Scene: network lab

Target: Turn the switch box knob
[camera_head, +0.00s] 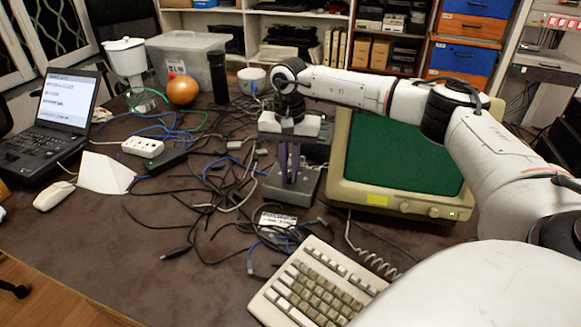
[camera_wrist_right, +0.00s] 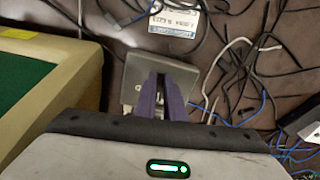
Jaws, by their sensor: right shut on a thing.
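The switch box (camera_head: 291,187) is a small grey box on the desk, left of the old monitor. It also shows in the right wrist view (camera_wrist_right: 136,70), below my gripper. My right gripper (camera_head: 289,178) points down over the box with its dark purple fingers close together, and it also shows in the right wrist view (camera_wrist_right: 160,80). The fingers are shut on the knob at the top of the box; they hide the knob itself. My left gripper is in neither view.
The beige monitor (camera_head: 345,180) with a green screen stands close to the right of the box. A keyboard (camera_head: 318,288) lies in front. Tangled cables (camera_head: 222,190) cover the desk to the left. A laptop (camera_head: 62,112) and a white mouse (camera_head: 54,196) are farther left. The front left desk is bare.

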